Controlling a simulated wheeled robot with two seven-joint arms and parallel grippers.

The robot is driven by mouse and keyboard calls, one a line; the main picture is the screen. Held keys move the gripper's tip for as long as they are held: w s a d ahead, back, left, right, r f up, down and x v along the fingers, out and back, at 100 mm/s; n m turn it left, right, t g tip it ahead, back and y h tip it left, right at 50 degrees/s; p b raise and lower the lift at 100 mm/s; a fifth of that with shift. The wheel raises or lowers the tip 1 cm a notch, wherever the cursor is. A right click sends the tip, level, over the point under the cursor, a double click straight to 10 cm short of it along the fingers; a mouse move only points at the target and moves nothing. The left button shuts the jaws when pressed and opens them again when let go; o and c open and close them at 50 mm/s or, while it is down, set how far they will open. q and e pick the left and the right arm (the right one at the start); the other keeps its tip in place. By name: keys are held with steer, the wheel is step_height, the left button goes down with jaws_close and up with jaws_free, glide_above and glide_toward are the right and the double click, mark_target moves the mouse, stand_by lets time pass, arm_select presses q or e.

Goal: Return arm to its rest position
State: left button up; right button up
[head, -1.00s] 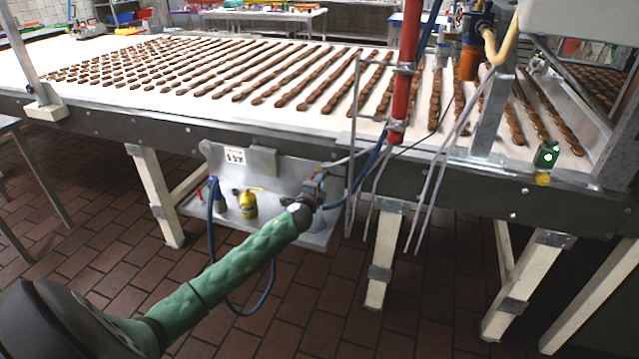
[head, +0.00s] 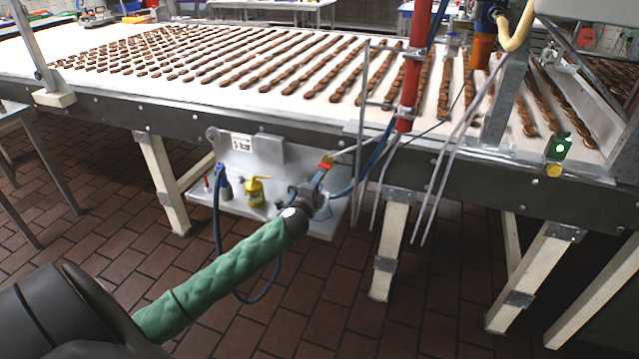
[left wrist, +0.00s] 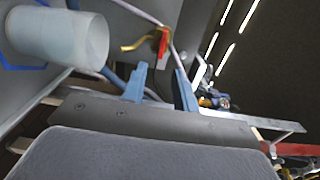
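My left arm, in a green quilted sleeve, reaches in from the lower left of the head view. Its gripper (head: 318,190) is in front of the metal shelf panel under the conveyor. In the left wrist view its two blue fingers (left wrist: 160,86) stand apart, with nothing clearly held between them. A red valve handle (left wrist: 163,42) shows beyond the fingertips, apart from them; in the head view the red handle (head: 325,165) is just above the gripper. My right gripper is not in view.
The conveyor (head: 110,62) carries rows of brown biscuits. The shelf panel (head: 270,165) below holds a yellow can (head: 256,192) and a blue hose. A red pipe (head: 413,70) and thin grey rods stand right of the gripper. Tiled floor lies open at the lower front.

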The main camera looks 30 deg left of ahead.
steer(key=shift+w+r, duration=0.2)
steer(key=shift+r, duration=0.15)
